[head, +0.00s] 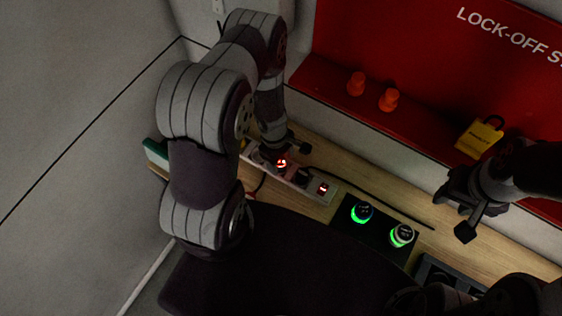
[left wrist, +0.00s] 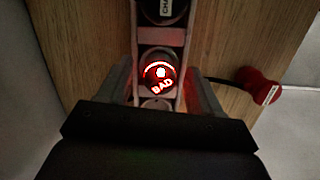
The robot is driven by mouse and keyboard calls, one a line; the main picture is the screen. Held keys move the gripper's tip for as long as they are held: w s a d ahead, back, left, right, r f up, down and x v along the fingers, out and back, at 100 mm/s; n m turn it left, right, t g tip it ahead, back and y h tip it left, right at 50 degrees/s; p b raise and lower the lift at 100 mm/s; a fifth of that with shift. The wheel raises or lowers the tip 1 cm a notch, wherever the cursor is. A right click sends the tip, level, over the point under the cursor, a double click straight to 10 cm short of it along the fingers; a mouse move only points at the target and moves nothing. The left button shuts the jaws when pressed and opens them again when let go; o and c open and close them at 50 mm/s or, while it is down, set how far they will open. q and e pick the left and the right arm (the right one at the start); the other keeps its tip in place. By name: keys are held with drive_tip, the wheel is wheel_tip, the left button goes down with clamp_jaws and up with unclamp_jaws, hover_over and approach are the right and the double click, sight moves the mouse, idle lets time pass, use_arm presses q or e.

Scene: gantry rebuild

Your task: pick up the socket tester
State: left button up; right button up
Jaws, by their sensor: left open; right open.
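The socket tester (head: 281,163) is a small round dark piece with a glowing red ring, seated in the white power strip (head: 318,193). In the left wrist view the tester (left wrist: 160,72) reads "BAD" and sits upright in the strip. My left gripper (head: 286,153) is open above the strip, one finger on each side of the tester; in the left wrist view (left wrist: 158,88) I cannot tell whether they touch it. My arm hides part of the strip in the head view. My right gripper (head: 458,213) is open and empty, off to the right above the bench.
A black plug (head: 302,176) and a red-lit switch (head: 323,188) are on the strip. Two green-lit round pieces (head: 361,212) (head: 401,235) sit on a dark pad. A red-headed plug (left wrist: 262,88) lies beside the strip. A red lock-off board (head: 430,90) stands behind.

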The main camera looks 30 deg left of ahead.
use_arm(q)
drive_tip(key=shift+a+f, duration=0.15)
drive_tip(key=shift+f, duration=0.4)
drive_tip(key=c, duration=0.3)
drive_tip(key=shift+d+r, duration=0.1)
drive_tip(key=shift+d, duration=0.15)
drive_tip(key=c, duration=0.8)
drive_tip(key=shift+a, duration=0.15)
clamp_jaws()
use_arm(e)
drive_tip(key=shift+a, duration=0.1)
